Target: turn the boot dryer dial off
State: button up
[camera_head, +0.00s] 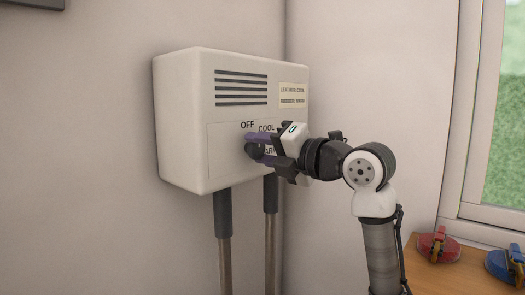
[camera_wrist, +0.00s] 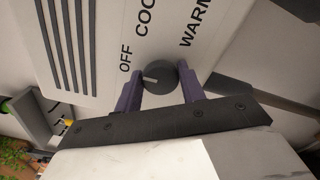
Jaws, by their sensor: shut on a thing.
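The boot dryer is a white wall box (camera_head: 182,120) with dark vent slots. Its round dark grey dial (camera_head: 252,150) is on the lower front, by the OFF, COOL and WARM lettering. In the wrist view the dial (camera_wrist: 162,82) has a pale pointer mark aimed left, to the OFF side, a little below the word OFF. My gripper (camera_head: 260,148) reaches in from the right. Its purple fingers sit on either side of the dial, shut on it, as the wrist view of the gripper (camera_wrist: 160,90) also shows.
Two dark-topped pipes (camera_head: 224,215) run down from the box. A wooden bench (camera_head: 425,270) at lower right holds a red item (camera_head: 440,247) and a blue item (camera_head: 505,266). A window (camera_head: 500,110) is at right.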

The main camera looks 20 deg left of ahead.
dwell(0.3)
jog(key=o, duration=0.9)
jog(key=b+v, duration=0.1)
jog(key=v, duration=1.3)
jog(key=shift+a+b, duration=0.1)
jog(key=shift+b, duration=0.2)
